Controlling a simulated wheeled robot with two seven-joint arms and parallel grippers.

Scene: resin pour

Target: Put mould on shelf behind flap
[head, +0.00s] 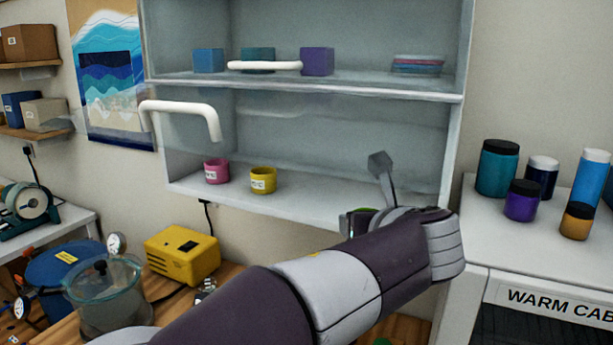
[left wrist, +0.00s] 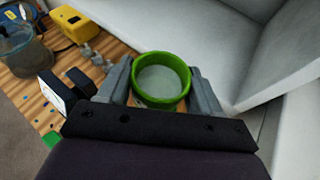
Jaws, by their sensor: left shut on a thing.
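The green round mould (left wrist: 160,103), with pale grey contents, sits upright between the two fingers of my left gripper (left wrist: 161,85) in the left wrist view. The gripper is shut on it. In the head view my left gripper (head: 362,222) is in front of the lower shelf (head: 315,203), near its right end; only a sliver of green shows there, the rest hidden by my arm. A see-through flap with a white handle (head: 180,108) stands out at the left of the lower bay. My right gripper is not in view.
A pink mould (head: 216,171) and a yellow mould (head: 263,180) stand on the left of the lower shelf; its middle is clear. A second white handle (head: 264,66) crosses the upper bay. Jars (head: 497,168) stand on the warm cabinet at right. A yellow box (head: 183,254) is on the bench.

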